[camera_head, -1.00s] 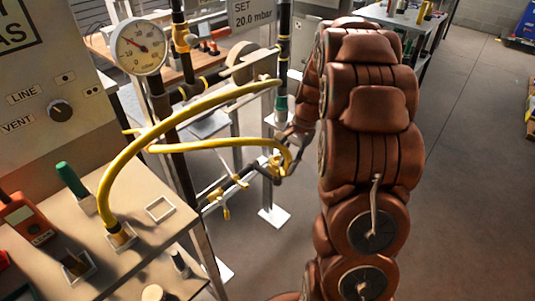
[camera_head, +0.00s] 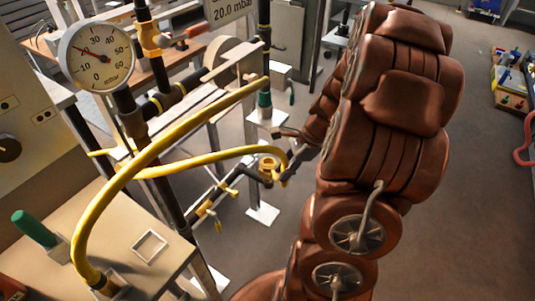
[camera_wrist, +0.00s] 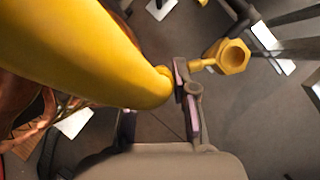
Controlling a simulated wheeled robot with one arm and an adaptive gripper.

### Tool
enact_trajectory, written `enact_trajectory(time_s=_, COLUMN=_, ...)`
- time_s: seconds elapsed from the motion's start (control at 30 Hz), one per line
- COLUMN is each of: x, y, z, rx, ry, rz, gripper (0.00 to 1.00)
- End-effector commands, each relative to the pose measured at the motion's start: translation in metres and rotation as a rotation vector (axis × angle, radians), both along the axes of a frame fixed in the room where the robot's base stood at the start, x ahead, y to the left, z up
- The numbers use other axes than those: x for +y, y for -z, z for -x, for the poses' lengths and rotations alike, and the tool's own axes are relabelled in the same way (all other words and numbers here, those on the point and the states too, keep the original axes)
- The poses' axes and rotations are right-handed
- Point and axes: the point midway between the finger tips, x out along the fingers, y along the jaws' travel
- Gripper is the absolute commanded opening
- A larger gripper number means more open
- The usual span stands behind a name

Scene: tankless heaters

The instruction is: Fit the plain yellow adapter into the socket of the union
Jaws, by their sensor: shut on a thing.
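My gripper (camera_wrist: 187,88) is shut in the wrist view, with its jaws closed on a small yellow piece, apparently the adapter (camera_wrist: 200,65); the jaws hide most of it. A yellow hex fitting (camera_wrist: 234,57) with a round open mouth is just right of the jaws. A thin yellow stem runs between it and the jaws. I cannot tell whether this fitting is the union or part of the adapter. In the head view the gripper (camera_head: 286,172) is beside the same yellow fitting (camera_head: 268,166), near the end of a black pipe. Seating cannot be made out.
A thick yellow hose (camera_wrist: 90,45) fills the wrist view's upper left and ends close to the jaws. In the head view yellow hoses (camera_head: 150,150) arch over the bench (camera_head: 130,270). A gauge (camera_head: 97,52) and black pipework stand at left.

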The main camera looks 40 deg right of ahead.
Motion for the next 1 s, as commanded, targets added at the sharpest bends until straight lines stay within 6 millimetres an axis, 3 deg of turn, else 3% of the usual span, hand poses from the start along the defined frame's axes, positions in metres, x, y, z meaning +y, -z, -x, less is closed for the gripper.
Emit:
enact_trajectory(time_s=0.53, x=-0.026, y=0.009, z=-0.091, rx=0.001, ry=-0.006, rz=0.000, gripper=0.00)
enact_trajectory(time_s=0.9, x=-0.033, y=0.011, z=-0.112, rx=0.001, ry=-0.004, rz=-0.001, gripper=0.00)
enact_trajectory(time_s=1.0, x=-0.032, y=0.023, z=-0.113, rx=0.003, ry=-0.003, rz=-0.005, gripper=0.00)
